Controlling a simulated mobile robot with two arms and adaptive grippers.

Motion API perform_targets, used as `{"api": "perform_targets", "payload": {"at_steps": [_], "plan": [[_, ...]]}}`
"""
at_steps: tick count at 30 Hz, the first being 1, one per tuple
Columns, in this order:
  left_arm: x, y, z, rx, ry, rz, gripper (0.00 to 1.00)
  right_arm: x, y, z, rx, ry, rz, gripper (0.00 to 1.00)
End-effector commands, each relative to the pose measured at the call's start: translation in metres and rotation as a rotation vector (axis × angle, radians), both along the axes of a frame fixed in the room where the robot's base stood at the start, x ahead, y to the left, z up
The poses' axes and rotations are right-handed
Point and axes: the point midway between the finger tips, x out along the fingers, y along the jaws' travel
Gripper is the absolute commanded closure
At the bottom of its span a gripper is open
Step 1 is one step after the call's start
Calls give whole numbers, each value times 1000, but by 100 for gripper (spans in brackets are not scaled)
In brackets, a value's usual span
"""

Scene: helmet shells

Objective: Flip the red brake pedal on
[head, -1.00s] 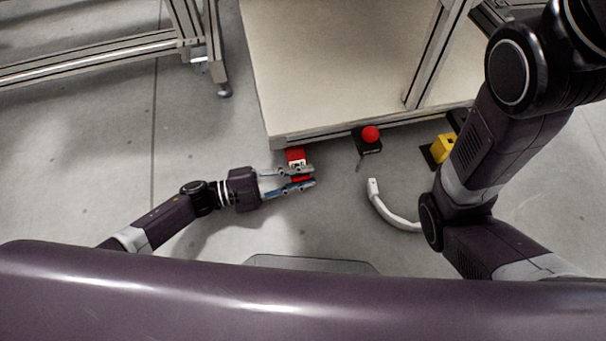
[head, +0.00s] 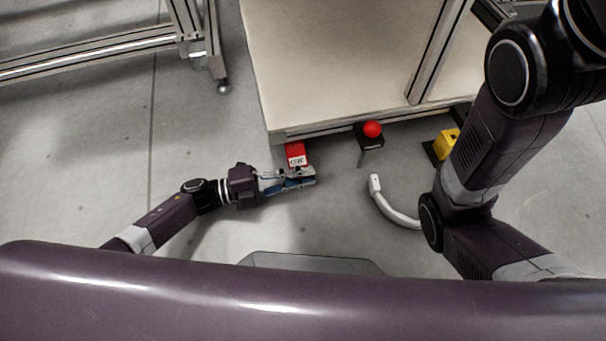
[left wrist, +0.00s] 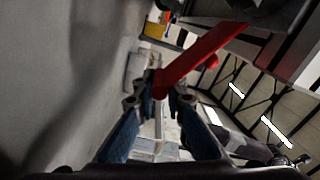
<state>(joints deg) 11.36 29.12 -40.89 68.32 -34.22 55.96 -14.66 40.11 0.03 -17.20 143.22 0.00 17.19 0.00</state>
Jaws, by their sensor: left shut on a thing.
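The red brake pedal (head: 295,150), with a white label, juts from under the front edge of the pale platform in the head view. My left gripper (head: 313,175) is low at its near end, with the fingers close together. In the left wrist view the pedal is a long red bar (left wrist: 205,57) slanting down to my left fingertips (left wrist: 160,92), which are shut on its end. The fingers hide that end in the head view. My right gripper is out of view.
A red ball knob (head: 372,129) on a black base and a yellow block (head: 446,146) stand along the platform edge (head: 330,133). A white curved piece (head: 393,212) is beside my right arm. A metal frame (head: 190,45) stands at upper left. Left floor is clear.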

Motion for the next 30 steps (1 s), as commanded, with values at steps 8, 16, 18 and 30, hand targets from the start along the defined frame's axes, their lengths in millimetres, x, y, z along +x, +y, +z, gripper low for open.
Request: {"api": "perform_targets", "payload": {"at_steps": [8, 16, 18, 30], "plan": [[15, 10, -4, 18, 4, 42, 67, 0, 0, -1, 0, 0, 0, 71], [12, 8, -5, 18, 7, 38, 64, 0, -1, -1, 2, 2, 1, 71], [11, 10, -5, 19, 7, 36, 64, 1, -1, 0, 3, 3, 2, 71], [-10, 78, -6, 21, 8, 38, 64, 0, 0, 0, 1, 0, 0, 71]]}}
